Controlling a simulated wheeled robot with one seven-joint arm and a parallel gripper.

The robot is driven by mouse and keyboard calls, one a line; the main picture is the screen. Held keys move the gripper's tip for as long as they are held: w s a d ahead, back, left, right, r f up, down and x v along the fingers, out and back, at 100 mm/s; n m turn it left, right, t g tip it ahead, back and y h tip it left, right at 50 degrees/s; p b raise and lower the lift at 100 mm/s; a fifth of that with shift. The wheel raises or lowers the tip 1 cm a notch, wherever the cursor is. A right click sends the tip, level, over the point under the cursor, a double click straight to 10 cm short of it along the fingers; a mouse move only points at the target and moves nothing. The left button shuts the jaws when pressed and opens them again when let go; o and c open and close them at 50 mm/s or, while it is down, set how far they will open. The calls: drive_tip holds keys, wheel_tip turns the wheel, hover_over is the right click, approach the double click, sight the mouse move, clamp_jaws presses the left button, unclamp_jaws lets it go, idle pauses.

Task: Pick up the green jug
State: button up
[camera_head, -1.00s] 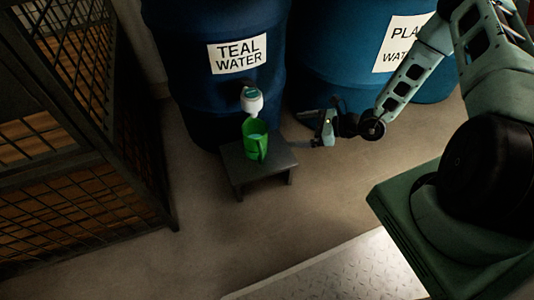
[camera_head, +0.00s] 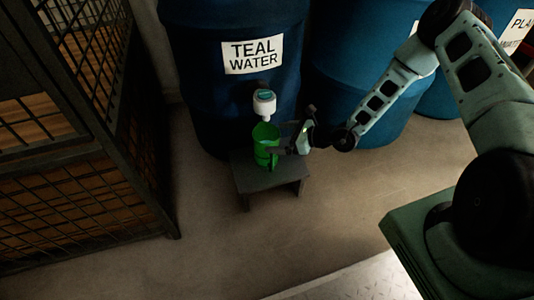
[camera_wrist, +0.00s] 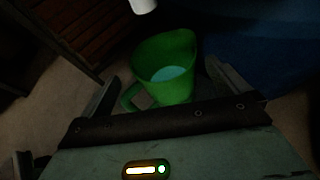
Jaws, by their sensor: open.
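The green jug (camera_head: 265,142) stands upright on a small dark stool (camera_head: 268,182), below the white tap (camera_head: 264,103) of the barrel labelled "TEAL WATER" (camera_head: 225,85). In the wrist view the jug (camera_wrist: 168,62) holds teal liquid, and its handle (camera_wrist: 132,98) points toward the lower left. My gripper (camera_head: 285,142) is at the jug's right side in the head view. In the wrist view its two fingers (camera_wrist: 165,88) are spread, one on each side of the jug's near part and handle. I cannot tell whether either finger touches the jug.
A second blue barrel (camera_head: 350,85) stands to the right, behind my arm. A dark mesh cage (camera_head: 90,130) fills the left side. The floor (camera_head: 240,245) in front of the stool is clear. A metal tread plate (camera_head: 355,275) lies at the bottom right.

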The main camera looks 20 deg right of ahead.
sight(254, 136)
drive_tip(key=b+x, duration=0.3)
drive_tip(key=x, duration=0.1)
drive_tip(key=shift+w+a+f, duration=0.1)
drive_tip(key=shift+w+a, duration=0.05)
drive_tip(key=shift+w, duration=0.25)
drive_tip(key=c, duration=1.7)
